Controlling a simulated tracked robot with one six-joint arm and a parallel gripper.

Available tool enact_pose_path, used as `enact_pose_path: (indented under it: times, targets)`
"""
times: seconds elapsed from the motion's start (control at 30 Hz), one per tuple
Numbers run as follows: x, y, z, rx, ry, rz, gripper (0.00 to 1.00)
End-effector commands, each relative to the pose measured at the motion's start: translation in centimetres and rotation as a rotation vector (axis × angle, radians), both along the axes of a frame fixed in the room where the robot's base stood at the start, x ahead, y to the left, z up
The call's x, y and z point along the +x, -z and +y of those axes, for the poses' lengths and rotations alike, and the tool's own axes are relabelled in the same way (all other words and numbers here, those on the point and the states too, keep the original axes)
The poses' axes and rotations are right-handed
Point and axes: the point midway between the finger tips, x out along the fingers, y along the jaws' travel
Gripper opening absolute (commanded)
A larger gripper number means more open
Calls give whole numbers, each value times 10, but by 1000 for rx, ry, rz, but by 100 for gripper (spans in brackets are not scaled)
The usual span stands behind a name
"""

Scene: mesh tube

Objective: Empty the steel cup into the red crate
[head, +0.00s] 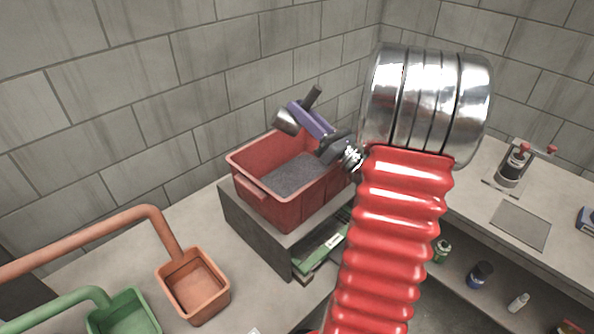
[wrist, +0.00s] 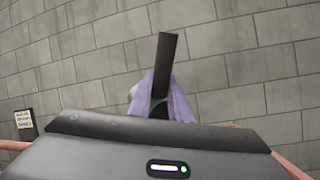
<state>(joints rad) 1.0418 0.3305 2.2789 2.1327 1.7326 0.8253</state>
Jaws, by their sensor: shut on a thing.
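The red crate (head: 262,207) stands on a grey block in the middle of the head view, open at the top, with a grey, rough-looking bottom. My purple gripper (head: 300,112) is above the crate's back part. It is shut on the steel cup (head: 286,121), which is held tilted above the crate's back rim. The cup's mouth and contents cannot be made out. In the wrist view, my gripper's purple fingers (wrist: 162,100) and a dark upright bar show. Only a sliver of the cup (wrist: 133,91) shows to their left.
An orange bin (head: 194,290) and a green bin (head: 125,318) stand at the lower left under coloured pipes. A block wall rises close behind the crate. A bench with a red-handled device (head: 513,165) is at the right. Small bottles sit on the shelf below.

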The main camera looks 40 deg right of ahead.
Motion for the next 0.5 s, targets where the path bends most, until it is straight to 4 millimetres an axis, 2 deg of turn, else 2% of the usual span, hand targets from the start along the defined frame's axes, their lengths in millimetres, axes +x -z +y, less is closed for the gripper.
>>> enact_pose_path:
  times: [0.2,0.33,0.5]
  targets:
    - [13,21,14,-205,-3,186,0]
    - [19,20,21,-288,-3,265,0]
    - [19,22,21,-298,-4,280,0]
